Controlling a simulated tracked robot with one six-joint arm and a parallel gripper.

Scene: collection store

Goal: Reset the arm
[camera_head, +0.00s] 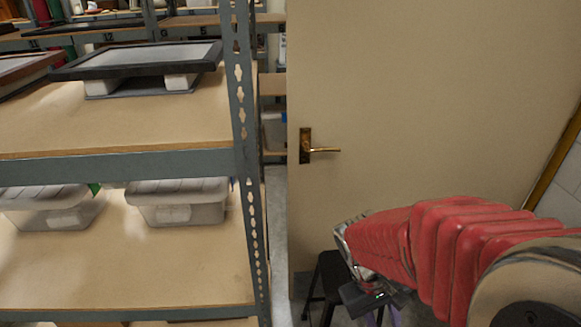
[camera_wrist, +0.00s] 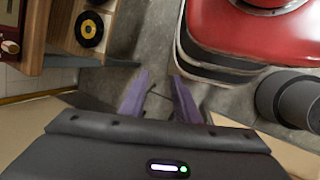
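My arm, in a red ribbed cover, reaches in from the lower right of the head view and points left and slightly down. My gripper is at its far end, low in front of the door, and its fingers are mostly cut off by the lower edge there. In the wrist view the two purple fingers of my gripper (camera_wrist: 160,90) stand apart with a clear gap between them. Nothing is held between them; grey floor shows beyond.
A metal shelf unit (camera_head: 247,150) stands at left, with a dark framed panel (camera_head: 135,58) and lidded plastic boxes (camera_head: 180,203). A pale door (camera_head: 420,110) with a brass handle (camera_head: 318,149) is behind my arm. A dark stool (camera_head: 330,275) stands close by my gripper. The wrist view shows a black-and-yellow disc (camera_wrist: 89,30).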

